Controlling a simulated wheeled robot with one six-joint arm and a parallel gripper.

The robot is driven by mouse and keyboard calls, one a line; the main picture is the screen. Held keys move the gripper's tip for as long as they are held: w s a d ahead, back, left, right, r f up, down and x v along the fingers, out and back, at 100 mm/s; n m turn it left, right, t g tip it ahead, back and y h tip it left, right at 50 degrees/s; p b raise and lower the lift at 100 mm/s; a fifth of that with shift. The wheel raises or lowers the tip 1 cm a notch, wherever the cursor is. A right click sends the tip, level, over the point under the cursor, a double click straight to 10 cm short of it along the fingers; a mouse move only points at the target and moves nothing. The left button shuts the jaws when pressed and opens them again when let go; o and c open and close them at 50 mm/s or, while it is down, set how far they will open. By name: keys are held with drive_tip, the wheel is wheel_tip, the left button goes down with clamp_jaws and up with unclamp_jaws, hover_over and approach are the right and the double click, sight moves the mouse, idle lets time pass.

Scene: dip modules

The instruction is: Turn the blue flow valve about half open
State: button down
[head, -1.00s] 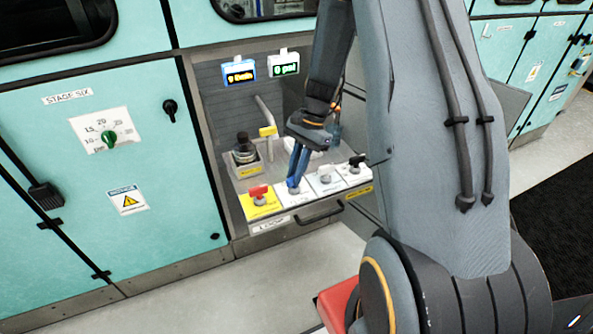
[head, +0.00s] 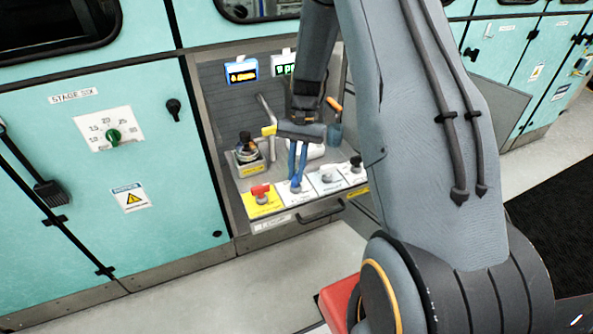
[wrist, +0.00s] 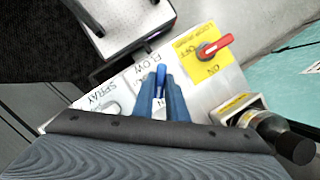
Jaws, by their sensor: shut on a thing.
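The blue flow valve (wrist: 160,77) shows as a blue lever between my fingertips in the wrist view, beside the label FLOW. In the head view the valve (head: 296,185) is mostly hidden by my fingers, on a white plate of the panel. My gripper (wrist: 159,88) is shut on the lever from above; it also shows in the head view (head: 296,178). The lever lies roughly along the line of my fingers in the wrist view. How far the valve is turned I cannot tell.
A red lever (head: 260,192) on a yellow plate (head: 258,207) is left of the valve. The grey spray valve (wrist: 111,107) and a black-handled valve (head: 355,163) are on the other side. A dark-capped bottle (head: 245,145) stands behind. Two small displays (head: 241,71) hang above.

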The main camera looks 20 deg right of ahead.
drive_tip(key=c, duration=1.8)
unclamp_jaws()
drive_tip(key=shift+o, duration=0.2)
drive_tip(key=shift+r, duration=0.1)
drive_tip(key=b+v, duration=0.1)
drive_tip(key=v, duration=0.6)
drive_tip(key=shift+r, duration=0.35)
drive_tip(key=shift+w, duration=0.1)
drive_tip(key=s+a+r+n+t+h, duration=0.1)
drive_tip(key=s+a+r+n, duration=0.1)
drive_tip(key=s, duration=0.4)
drive_tip(key=s+a+r+n+t+h, duration=0.1)
drive_tip(key=s+a+r+n, duration=0.1)
drive_tip(key=s, duration=0.5)
drive_tip(key=s+a+r+n+t+h, duration=0.1)
drive_tip(key=s+a+n+t, duration=0.1)
drive_tip(key=s+a+n, duration=0.2)
drive_tip(key=s+a, duration=0.1)
drive_tip(key=s, duration=0.2)
drive_tip(key=shift+r, duration=0.4)
